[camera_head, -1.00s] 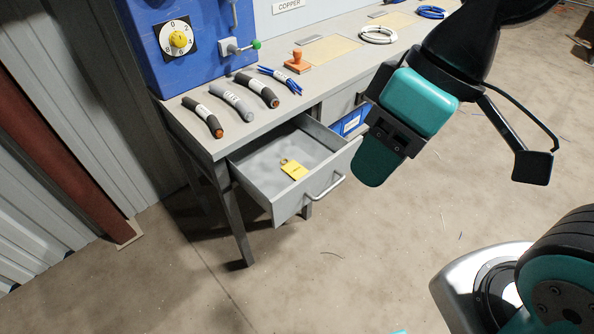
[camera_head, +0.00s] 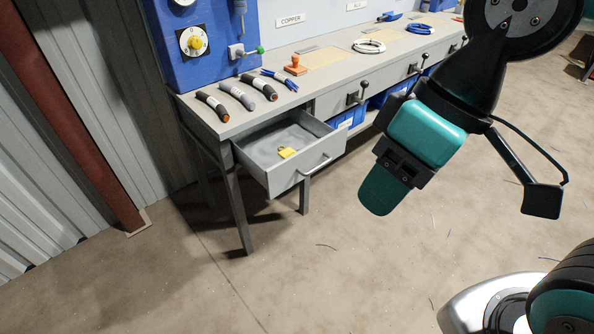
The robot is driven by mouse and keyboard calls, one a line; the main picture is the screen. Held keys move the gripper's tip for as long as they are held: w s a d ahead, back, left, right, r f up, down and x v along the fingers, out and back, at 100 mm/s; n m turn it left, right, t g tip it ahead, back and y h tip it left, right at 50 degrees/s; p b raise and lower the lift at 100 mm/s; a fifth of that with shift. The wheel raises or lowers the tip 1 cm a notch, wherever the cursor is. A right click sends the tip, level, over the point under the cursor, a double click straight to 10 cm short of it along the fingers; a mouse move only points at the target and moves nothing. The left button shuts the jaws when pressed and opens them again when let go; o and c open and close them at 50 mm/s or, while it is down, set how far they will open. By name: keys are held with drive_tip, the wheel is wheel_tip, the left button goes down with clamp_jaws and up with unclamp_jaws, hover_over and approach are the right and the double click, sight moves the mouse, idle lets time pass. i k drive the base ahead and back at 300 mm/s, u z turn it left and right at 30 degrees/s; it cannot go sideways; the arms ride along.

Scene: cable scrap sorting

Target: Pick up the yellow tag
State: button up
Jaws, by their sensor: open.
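The yellow tag (camera_head: 288,153) lies flat in the open drawer (camera_head: 267,178) at the left end of the workbench. My gripper (camera_head: 378,194) hangs in the air to the right of the drawer and nearer to me, apart from both. It is open. Its near side faces me, so the gap between its fingers is hidden.
Several cable pieces (camera_head: 238,95) lie on the bench (camera_head: 228,123) above the drawer, beside a blue machine (camera_head: 190,75). An orange stamp (camera_head: 295,66) and a white cable coil (camera_head: 368,47) are farther right. Blue bins (camera_head: 351,119) stand under the bench.

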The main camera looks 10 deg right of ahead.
sight(285, 153)
drive_tip(key=z, duration=0.3)
drive_tip(key=i, duration=1.3)
drive_tip(key=u, duration=0.7)
